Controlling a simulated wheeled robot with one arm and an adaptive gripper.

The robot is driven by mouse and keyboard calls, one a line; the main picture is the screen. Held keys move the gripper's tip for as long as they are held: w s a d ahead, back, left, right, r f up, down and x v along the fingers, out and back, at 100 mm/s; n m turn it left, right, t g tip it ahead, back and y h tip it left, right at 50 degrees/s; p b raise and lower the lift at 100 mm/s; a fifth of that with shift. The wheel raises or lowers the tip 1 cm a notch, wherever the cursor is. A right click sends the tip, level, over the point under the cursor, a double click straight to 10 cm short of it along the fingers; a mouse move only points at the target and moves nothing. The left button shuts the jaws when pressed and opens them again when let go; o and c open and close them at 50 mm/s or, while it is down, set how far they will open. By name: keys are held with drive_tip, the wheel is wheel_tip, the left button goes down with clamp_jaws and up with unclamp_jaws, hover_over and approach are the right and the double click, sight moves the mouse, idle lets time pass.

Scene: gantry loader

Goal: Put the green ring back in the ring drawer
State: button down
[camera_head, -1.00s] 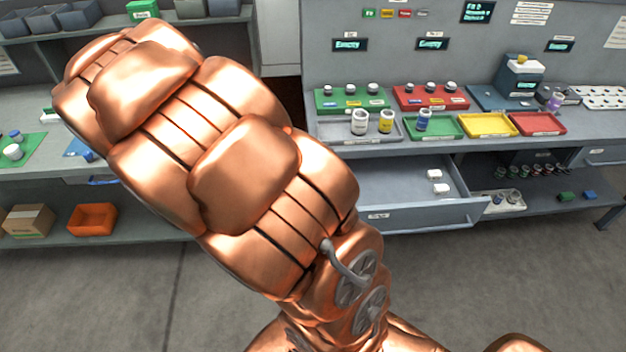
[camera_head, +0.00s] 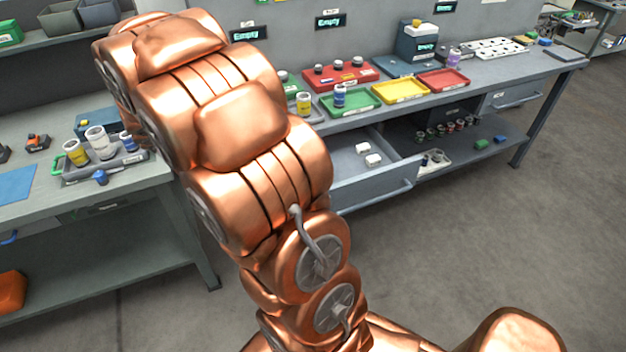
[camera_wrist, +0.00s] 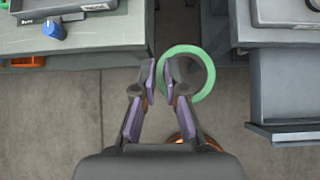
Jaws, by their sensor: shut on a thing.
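The green ring (camera_wrist: 188,73) shows in the wrist view, its left rim between the fingertips of my gripper (camera_wrist: 160,75). My gripper is shut on that rim, and the ring extends to the right of the fingers, over the floor gap between two benches. In the head view my arm hides the gripper and ring. An open drawer (camera_head: 377,187) under the far bench holds two white blocks; I cannot read its label. A drawer front, probably this one, shows at the right of the wrist view (camera_wrist: 285,132). Another drawer (camera_head: 515,98) at the right is shut.
A left bench (camera_head: 150,178) carries a grey tray (camera_head: 105,170) with several cups. The far bench holds green (camera_head: 350,103), yellow (camera_head: 402,91) and red (camera_head: 443,80) trays. A lower shelf (camera_head: 480,153) holds small parts. Floor is clear at the right.

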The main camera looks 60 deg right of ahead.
drive_tip(key=s+d+f+m+g+h+b, duration=0.1)
drive_tip(key=s+d+f+m+g+b, duration=0.3)
drive_tip(key=s+d+f, duration=0.4)
drive_tip(key=s+d+f+m+g+h+b, duration=0.15)
drive_tip(key=s+d+f+m+b, duration=0.35)
drive_tip(key=d, duration=0.6)
drive_tip(key=s+d+f+m+g+h+b, duration=0.2)
drive_tip(key=s+d+f+m+b, duration=0.1)
drive_tip(key=s+d+f+b, duration=0.45)
drive_tip(key=shift+s+d+f, duration=0.1)
drive_tip(key=shift+d+f, duration=0.15)
drive_tip(key=shift+f, duration=1.05)
drive_tip(key=shift+s+d+f, duration=0.1)
drive_tip(key=shift+d+f, duration=0.1)
drive_tip(key=shift+f, duration=1.15)
drive_tip(key=shift+s+d+f, duration=0.1)
drive_tip(key=shift+d+f, duration=0.15)
drive_tip(key=shift+f, duration=1.05)
drive_tip(key=shift+f, duration=0.1)
drive_tip(key=c, duration=1.7)
unclamp_jaws()
drive_tip(key=o, duration=0.5)
